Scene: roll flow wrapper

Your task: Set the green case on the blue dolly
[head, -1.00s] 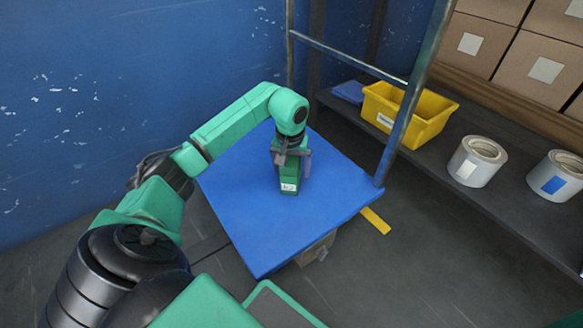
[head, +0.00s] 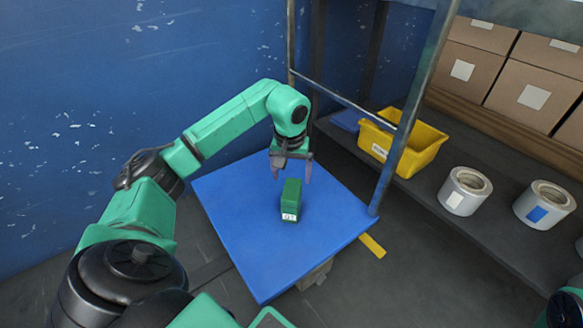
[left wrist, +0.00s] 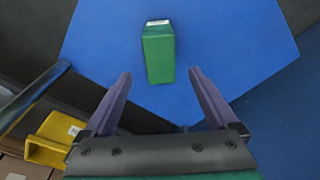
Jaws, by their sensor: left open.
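The green case (head: 291,198) rests on the flat blue top of the dolly (head: 240,235), near its middle, with a white label on its near end. It also shows in the left wrist view (left wrist: 159,56), lying on the blue surface ahead of the fingers. My left gripper (head: 291,176) is open and empty, just behind and above the case, apart from it. Its two fingers also show spread in the left wrist view (left wrist: 160,100). My right gripper is not in view.
A metal rack post (head: 400,130) rises beside the dolly's right corner. Cardboard boxes (head: 530,95) are stacked behind. A blue wall (head: 120,90) stands at the left.

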